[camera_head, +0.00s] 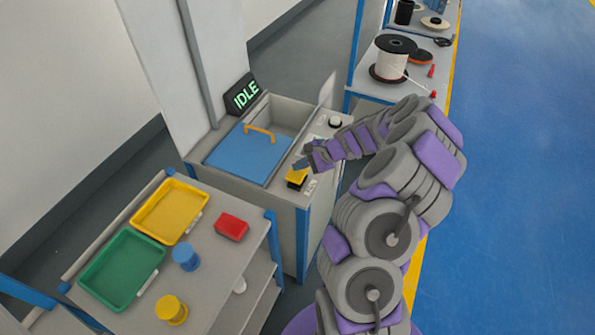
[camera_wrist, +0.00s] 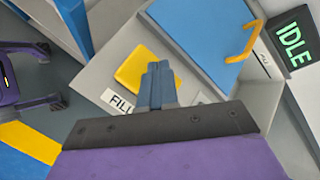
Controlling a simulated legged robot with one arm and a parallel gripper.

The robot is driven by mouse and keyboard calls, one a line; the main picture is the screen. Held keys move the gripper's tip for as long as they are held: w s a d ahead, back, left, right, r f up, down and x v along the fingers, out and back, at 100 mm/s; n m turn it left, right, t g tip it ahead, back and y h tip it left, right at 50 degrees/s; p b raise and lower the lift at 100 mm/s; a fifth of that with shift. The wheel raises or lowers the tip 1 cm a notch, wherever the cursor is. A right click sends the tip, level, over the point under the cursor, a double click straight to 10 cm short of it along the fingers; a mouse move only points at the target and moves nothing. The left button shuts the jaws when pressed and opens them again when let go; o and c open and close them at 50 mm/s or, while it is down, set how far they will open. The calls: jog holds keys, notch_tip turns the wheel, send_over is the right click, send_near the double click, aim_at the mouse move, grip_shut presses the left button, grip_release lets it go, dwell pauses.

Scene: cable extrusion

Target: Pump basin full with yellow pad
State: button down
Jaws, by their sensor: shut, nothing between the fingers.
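The yellow pad (camera_head: 297,175) sits on the front right part of the grey cabinet's top. It also shows in the wrist view (camera_wrist: 135,70), beside a label that reads "FILL". My gripper (camera_head: 302,165) is shut and empty, with its blue fingers (camera_wrist: 157,70) together over the pad's edge. I cannot tell whether the fingertips touch the pad. The basin (camera_head: 285,115) is set in the cabinet top, partly covered by a blue lid (camera_head: 245,153) with an orange handle (camera_head: 260,132). The basin's inside is mostly hidden. A display (camera_head: 243,95) behind it reads "IDLE".
A cart at front left holds a yellow tray (camera_head: 170,210), a green tray (camera_head: 122,270), a red block (camera_head: 231,226) and blue and yellow spools. A shelf (camera_head: 400,85) with reels stands at the back right.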

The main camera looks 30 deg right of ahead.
aim_at(300, 172)
jog(key=shift+f+b, duration=0.45)
jog(key=shift+f, duration=0.9)
dwell(1.4)
dwell(0.3)
jog(key=shift+r+p, duration=1.5)
jog(key=shift+r, duration=0.3)
jog(key=shift+r+p, duration=1.95)
jog(key=shift+r, duration=0.6)
